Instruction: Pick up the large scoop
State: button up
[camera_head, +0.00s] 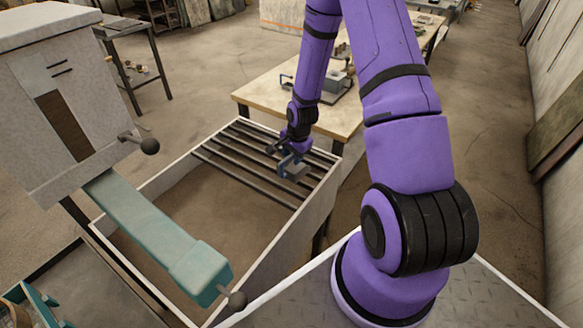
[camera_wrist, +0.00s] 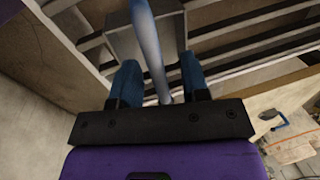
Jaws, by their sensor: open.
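The large scoop shows in the wrist view as a grey box-like bowl (camera_wrist: 122,42) with a long pale blue-grey handle (camera_wrist: 150,45). In the head view its grey bowl (camera_head: 294,170) is small and partly hidden by my gripper, over the slatted rack. My gripper (camera_wrist: 160,75) is open, its blue fingers on either side of the handle with visible gaps. In the head view my gripper (camera_head: 284,157) is low over the rack. I cannot tell whether the bowl touches the bars.
The rack of dark bars (camera_head: 240,160) spans the far end of a pale open-topped bin (camera_head: 300,225). A wooden table (camera_head: 265,93) with tools stands just behind. A teal arm-like part (camera_head: 160,235) of a grey machine (camera_head: 60,95) reaches over the bin's left side.

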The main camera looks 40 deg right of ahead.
grip_shut()
jog(key=shift+r, duration=0.15)
